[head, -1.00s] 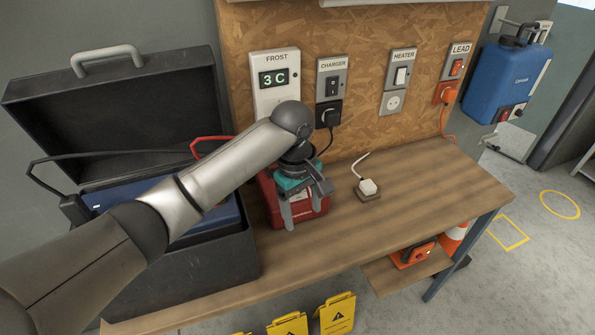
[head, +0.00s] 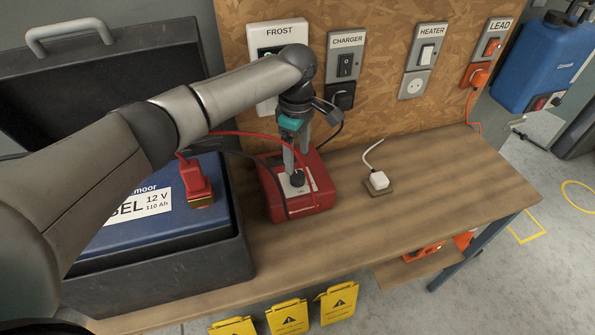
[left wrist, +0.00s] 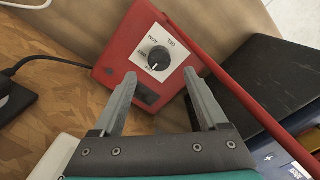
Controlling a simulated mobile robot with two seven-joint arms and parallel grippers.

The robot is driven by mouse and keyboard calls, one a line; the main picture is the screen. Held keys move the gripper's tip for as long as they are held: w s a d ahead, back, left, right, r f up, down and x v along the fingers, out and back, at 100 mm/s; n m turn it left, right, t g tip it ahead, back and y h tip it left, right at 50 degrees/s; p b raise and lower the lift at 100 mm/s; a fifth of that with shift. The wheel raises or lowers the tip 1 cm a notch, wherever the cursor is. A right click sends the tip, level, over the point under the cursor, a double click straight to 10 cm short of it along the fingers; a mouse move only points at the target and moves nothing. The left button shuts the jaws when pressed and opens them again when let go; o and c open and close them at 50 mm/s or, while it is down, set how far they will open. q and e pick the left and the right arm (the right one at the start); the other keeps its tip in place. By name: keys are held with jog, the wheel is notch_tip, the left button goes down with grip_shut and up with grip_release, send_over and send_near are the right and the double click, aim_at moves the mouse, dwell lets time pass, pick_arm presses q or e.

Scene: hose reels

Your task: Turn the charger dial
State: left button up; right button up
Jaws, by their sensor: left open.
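The red charger (head: 322,193) sits on the wooden bench beside the black battery box. Its dark round dial (head: 297,179) is on a white plate on the top face. In the left wrist view the dial (left wrist: 158,58) shows clearly, with lettering around it that is hard to read. My left gripper (head: 295,165) points down over the charger from behind. Its fingers are open and empty; in the left wrist view the gripper (left wrist: 163,82) has its two fingertips on either side of the dial's line, apart from the dial. My right gripper is not in view.
The open black box holds a blue battery (head: 150,205) with a red clamp (head: 196,183) on it. A wall switch (head: 345,65) is labelled CHARGER.

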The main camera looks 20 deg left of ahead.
aim_at(297, 175)
pick_arm(q)
notch_tip(297, 175, down, 5)
jog(key=shift+r+b, duration=0.1)
jog(key=shift+b, duration=0.2)
jog(key=shift+f, duration=0.75)
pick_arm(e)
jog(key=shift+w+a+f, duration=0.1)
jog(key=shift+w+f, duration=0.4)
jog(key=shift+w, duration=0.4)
pick_arm(q)
jog(key=c, duration=0.5)
grip_shut()
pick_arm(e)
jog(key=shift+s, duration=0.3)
